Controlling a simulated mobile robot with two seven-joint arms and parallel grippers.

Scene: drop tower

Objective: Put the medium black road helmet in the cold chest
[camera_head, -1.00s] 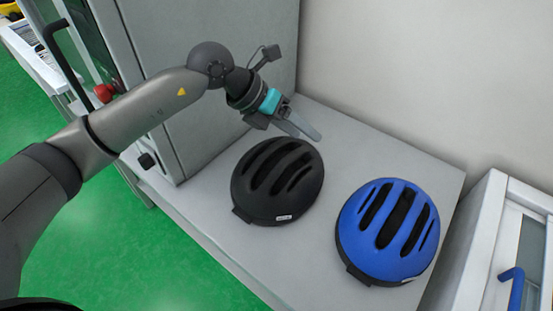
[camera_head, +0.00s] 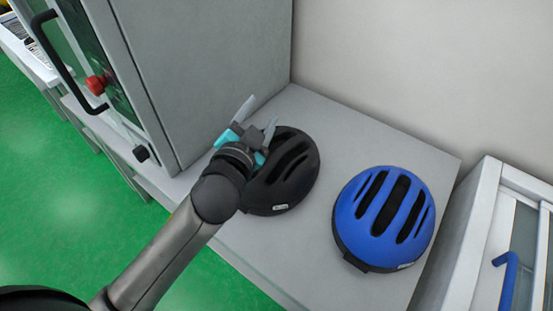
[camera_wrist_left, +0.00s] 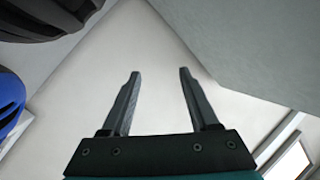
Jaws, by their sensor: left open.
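The black helmet (camera_head: 291,172) sits dome up on the grey bench top, its left part hidden behind my left gripper. A small white label shows on its near rim. My left gripper (camera_head: 257,112) is open and empty, over the helmet's far left side, fingers pointing toward the grey cabinet and wall. In the left wrist view the two open fingers (camera_wrist_left: 158,98) have nothing between them, and the black helmet (camera_wrist_left: 50,15) shows at the top left. I cannot tell whether the gripper touches the helmet. My right gripper is not in view. No cold chest can be made out for certain.
A blue helmet (camera_head: 384,218) sits right of the black one. A white glass-doored unit with a blue handle (camera_head: 508,278) is at right. Green floor lies in front.

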